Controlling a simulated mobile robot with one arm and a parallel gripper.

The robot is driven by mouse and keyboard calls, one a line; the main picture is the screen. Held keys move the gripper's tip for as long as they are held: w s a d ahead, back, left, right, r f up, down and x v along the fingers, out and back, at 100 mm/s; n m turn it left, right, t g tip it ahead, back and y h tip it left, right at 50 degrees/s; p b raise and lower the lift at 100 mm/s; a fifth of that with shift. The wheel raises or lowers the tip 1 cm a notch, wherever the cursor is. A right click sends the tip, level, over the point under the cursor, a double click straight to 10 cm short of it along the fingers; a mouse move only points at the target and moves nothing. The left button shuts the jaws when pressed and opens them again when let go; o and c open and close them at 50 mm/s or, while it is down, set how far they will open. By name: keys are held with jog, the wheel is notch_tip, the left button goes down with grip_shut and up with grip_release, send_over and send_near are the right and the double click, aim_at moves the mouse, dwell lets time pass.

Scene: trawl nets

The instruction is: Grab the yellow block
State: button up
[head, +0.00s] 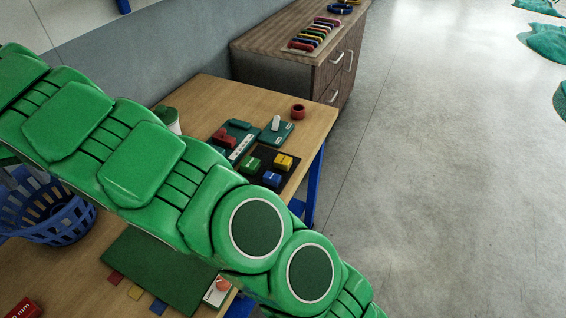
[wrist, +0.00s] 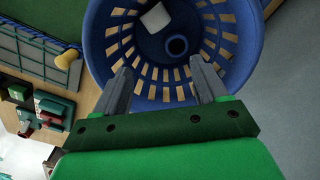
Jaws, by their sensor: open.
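The yellow block (head: 283,161) sits on a dark tray (head: 264,152) on the wooden table in the head view, at the right of the green block (head: 251,164) and above the blue block (head: 272,179). My gripper (wrist: 160,72) is open in the wrist view, with nothing between its fingers. It is over a blue slotted basket (wrist: 240,45) that holds a white piece (wrist: 155,18) and a dark ring (wrist: 176,45). The yellow block cannot be made out in the wrist view. My gripper is out of sight in the head view.
My green arm crosses the head view and hides part of the table (head: 210,88). A red ring (head: 298,111) and a teal plate (head: 276,133) lie near the tray. A blue basket (head: 60,232) stands at the left. A wooden cabinet (head: 275,70) stands behind. Open floor lies right.

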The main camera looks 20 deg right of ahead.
jog(key=shift+r, duration=2.35)
jog(key=w+d+f+m+g+y, duration=0.1)
jog(key=w+d+m+y, duration=0.35)
jog(key=d, duration=1.35)
jog(key=w+d+f+m+y, duration=0.1)
jog(key=w+d+m, duration=0.6)
jog(key=d, duration=1.1)
jog(key=s+d+m+t+y, duration=0.1)
jog(key=d+m+t+y, duration=0.2)
jog(key=d, duration=1.4)
jog(key=s+d+r+m+t+y, duration=0.1)
jog(key=s+d+r+m+t, duration=0.1)
jog(key=s+d+m+t, duration=0.85)
jog(key=g, duration=0.3)
send_near(285, 160)
jog(key=x, duration=0.3)
jog(key=shift+m, duration=0.3)
jog(key=shift+x, duration=4.1)
